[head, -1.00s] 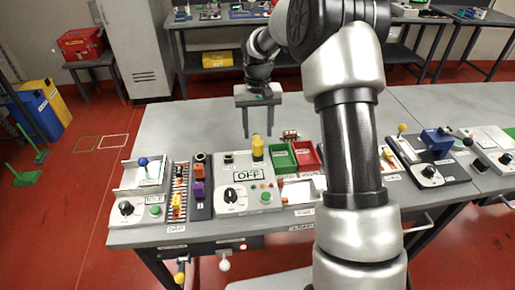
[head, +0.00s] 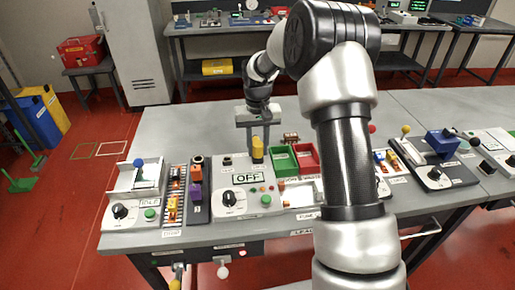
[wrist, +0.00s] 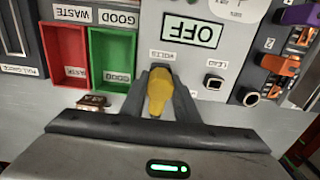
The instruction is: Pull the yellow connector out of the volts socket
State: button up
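The yellow connector (head: 257,153) stands upright at the back edge of the panel with the OFF display. In the wrist view the yellow connector (wrist: 159,92) sits between my two dark fingers, beside the VOLTS label (wrist: 162,55). My gripper (head: 258,137) reaches down over it from behind, one finger on each side. In the wrist view my gripper (wrist: 160,98) has its fingers close against the connector's sides, with no clear gap. The volts socket itself is hidden under the connector and fingers.
A green bin (head: 282,160) and a red bin (head: 306,157) stand just right of the connector. A LEAD socket (wrist: 214,82) is close by on the panel. Modules with orange and purple connectors (head: 196,173) are to the left.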

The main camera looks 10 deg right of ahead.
aim_at(258, 143)
jog(key=c, duration=0.5)
jog(key=shift+r, duration=0.1)
jog(key=shift+r+p, duration=0.3)
jog(key=shift+r, duration=0.05)
jog(key=shift+r, duration=0.3)
jog(key=shift+r+p, duration=1)
jog(key=shift+r, duration=0.15)
jog(key=shift+r+p, duration=1.65)
jog(key=shift+r, duration=0.8)
